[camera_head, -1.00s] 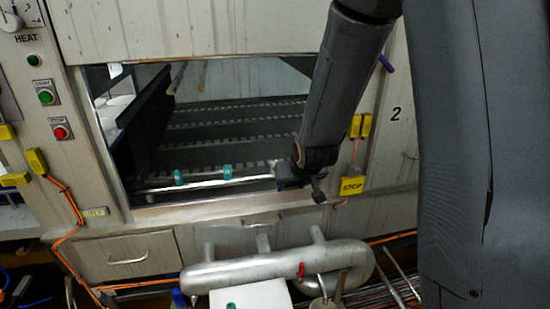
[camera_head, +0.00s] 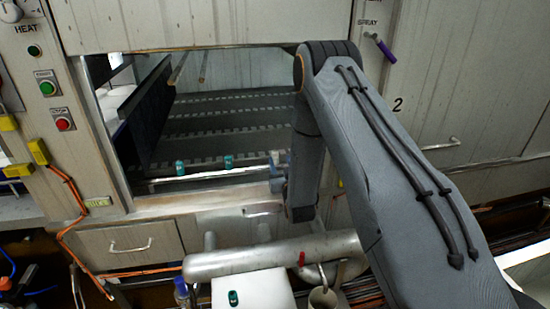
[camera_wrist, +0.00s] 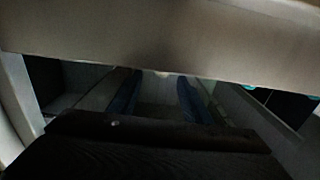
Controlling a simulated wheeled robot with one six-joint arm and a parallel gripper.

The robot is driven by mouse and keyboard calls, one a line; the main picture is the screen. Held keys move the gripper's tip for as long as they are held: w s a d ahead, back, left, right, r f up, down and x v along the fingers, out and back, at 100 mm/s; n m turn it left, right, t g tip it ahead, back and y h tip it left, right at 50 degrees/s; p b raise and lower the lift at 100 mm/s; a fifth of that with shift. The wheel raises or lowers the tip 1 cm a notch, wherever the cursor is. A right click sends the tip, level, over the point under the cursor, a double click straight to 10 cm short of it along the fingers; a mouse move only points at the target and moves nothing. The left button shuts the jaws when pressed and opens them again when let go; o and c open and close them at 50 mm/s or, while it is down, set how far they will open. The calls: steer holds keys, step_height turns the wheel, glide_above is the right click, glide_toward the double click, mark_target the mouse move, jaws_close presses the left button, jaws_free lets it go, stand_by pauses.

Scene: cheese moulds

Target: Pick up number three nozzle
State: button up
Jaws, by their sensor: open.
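Two small teal nozzles sit on the metal bar at the front of the opening, a left one (camera_head: 180,168) and a right one (camera_head: 228,162). I see no numbers on them, so I cannot tell which is number three. My gripper (camera_head: 278,172) is at the bar's right end, right of both nozzles and partly hidden by my arm. In the wrist view its two blue fingers (camera_wrist: 157,98) are spread apart with no nozzle visible between them. Teal spots, one at the bar's lower edge (camera_wrist: 249,87), show right of the fingers there.
A metal frame (camera_head: 165,205) surrounds the opening, with dark slatted shelving (camera_head: 215,120) inside. Below are a thick metal pipe (camera_head: 240,260) and a white box (camera_head: 250,292) with another teal piece (camera_head: 233,298) on top. A drawer (camera_head: 130,245) is at lower left.

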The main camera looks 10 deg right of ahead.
mark_target(276, 154)
steer(key=shift+w+a+p, duration=0.15)
steer(key=shift+w+p, duration=0.45)
steer(key=shift+w, duration=1.25)
steer(key=shift+w+a+p, duration=0.1)
steer(key=shift+w+p, duration=0.45)
steer(key=shift+w, duration=1.25)
steer(key=shift+r, duration=0.1)
jaws_close()
steer(key=shift+r, duration=0.1)
